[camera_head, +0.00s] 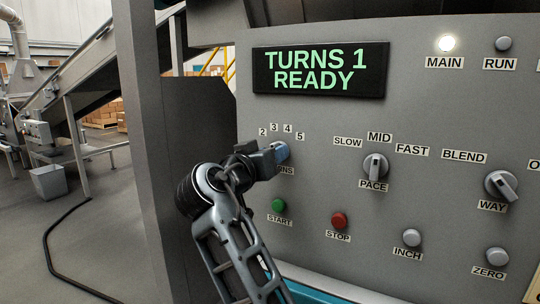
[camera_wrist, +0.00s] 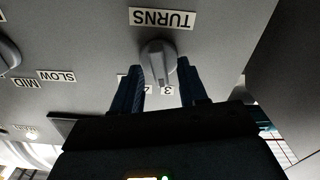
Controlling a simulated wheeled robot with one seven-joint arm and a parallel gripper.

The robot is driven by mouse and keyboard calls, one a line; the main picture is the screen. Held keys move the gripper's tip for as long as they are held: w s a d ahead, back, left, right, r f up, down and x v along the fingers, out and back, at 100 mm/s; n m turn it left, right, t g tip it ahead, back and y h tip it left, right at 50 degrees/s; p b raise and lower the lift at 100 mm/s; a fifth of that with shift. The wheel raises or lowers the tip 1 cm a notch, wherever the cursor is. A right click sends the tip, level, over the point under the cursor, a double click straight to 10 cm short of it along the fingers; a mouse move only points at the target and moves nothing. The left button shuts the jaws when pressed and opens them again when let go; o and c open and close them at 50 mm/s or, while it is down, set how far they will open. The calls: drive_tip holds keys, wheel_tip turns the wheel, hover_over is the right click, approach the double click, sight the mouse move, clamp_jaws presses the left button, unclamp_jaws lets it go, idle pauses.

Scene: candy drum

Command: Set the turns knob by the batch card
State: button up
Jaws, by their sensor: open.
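The turns knob (camera_wrist: 158,62) is a grey dial between my fingers in the wrist view, below its upside-down TURNS label (camera_wrist: 161,18). My gripper (camera_wrist: 160,68) is open, with one dark blue finger on each side of the knob. I cannot tell whether either finger touches it. In the head view my gripper (camera_head: 281,152) is at the panel and hides the knob; the numbers 2 to 5 show above it. The display (camera_head: 320,69) reads TURNS 1 READY. A cream corner (camera_head: 535,288) at bottom right may be the batch card; its text is cut off.
The pace knob (camera_head: 375,166) and way knob (camera_head: 501,186) are to the right. The green start button (camera_head: 278,205) and red stop button (camera_head: 339,220) sit close below my gripper. The main lamp (camera_head: 446,43) is lit. A dark post (camera_head: 160,150) stands left of the panel.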

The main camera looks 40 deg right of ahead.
drive_tip(key=b+v, duration=0.1)
drive_tip(key=v, duration=0.6)
drive_tip(key=shift+s+a, duration=0.15)
drive_tip(key=shift+a, duration=0.2)
drive_tip(key=s+a+f+n+t+y, duration=0.25)
drive_tip(key=s+f+n+y, duration=0.2)
drive_tip(key=f, duration=0.85)
drive_tip(key=s+a+f+n+t+y, duration=0.2)
drive_tip(key=s+f+n+t+y, duration=0.3)
drive_tip(key=f, duration=0.7)
drive_tip(key=s+a+f+n+y, duration=0.2)
drive_tip(key=s+f, duration=0.1)
drive_tip(key=s, duration=0.3)
drive_tip(key=s+a+f+n+y, duration=0.1)
drive_tip(key=s+a+f+y, duration=0.1)
drive_tip(key=s+f+y, duration=0.3)
drive_tip(key=s+r+m, duration=0.1)
drive_tip(key=s+r, duration=0.3)
drive_tip(key=s, duration=0.7)
drive_tip(key=s+a+r+m, duration=0.1)
drive_tip(key=s+r, duration=0.4)
drive_tip(key=s, duration=0.6)
drive_tip(key=shift+s+a, duration=0.25)
